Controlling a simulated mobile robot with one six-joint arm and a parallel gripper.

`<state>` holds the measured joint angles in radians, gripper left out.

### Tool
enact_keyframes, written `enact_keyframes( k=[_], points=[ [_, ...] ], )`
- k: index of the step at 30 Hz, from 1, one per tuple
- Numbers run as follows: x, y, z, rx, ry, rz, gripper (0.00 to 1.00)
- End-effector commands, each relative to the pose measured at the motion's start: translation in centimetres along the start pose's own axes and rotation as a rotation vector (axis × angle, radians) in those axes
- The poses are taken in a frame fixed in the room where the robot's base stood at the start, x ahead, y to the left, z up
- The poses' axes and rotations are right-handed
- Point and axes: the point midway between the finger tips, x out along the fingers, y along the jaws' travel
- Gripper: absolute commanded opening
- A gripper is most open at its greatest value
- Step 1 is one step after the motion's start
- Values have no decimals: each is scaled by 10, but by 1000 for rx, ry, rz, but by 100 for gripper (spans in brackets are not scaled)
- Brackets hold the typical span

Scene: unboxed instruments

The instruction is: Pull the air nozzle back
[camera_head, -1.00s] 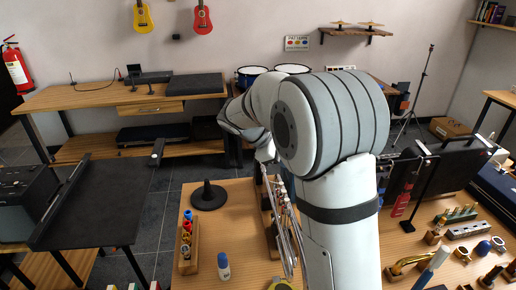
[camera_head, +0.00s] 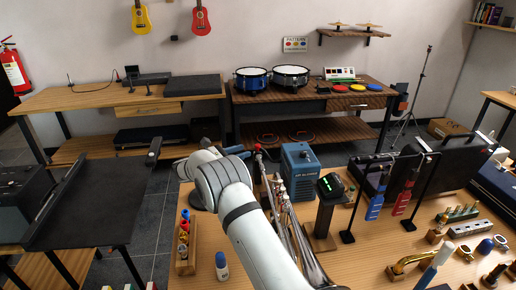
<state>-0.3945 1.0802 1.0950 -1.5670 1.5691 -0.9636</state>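A blue box with small lettering on its front (camera_head: 300,172), which looks like an air unit, stands at the back of the near wooden table. I cannot clearly pick out its air nozzle. A small red-tipped part (camera_head: 258,148) shows to its left, close to the end of my arm; I cannot tell what it is. My arm rises from the bottom, bends at the left, and its far end, with my gripper (camera_head: 240,153), points right toward the red-tipped part. The fingers are too small and dark to read, and contact cannot be told.
Blue (camera_head: 375,205) and red (camera_head: 402,199) handled tools hang on black stands. A bottle rack (camera_head: 185,250) and a white bottle (camera_head: 222,267) are at left.

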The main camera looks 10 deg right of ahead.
Motion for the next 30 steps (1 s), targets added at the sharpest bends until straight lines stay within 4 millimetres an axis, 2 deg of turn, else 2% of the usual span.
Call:
enact_keyframes(
  k=[15, 20, 26, 30],
  points=[
    [69, 0, 0, -3, -5, -1, 38],
    [78, 0, 0, -3, -5, -1, 38],
    [79, 0, 0, -3, -4, -1, 38],
    [78, 0, 0, -3, -4, -1, 29]
  ],
)
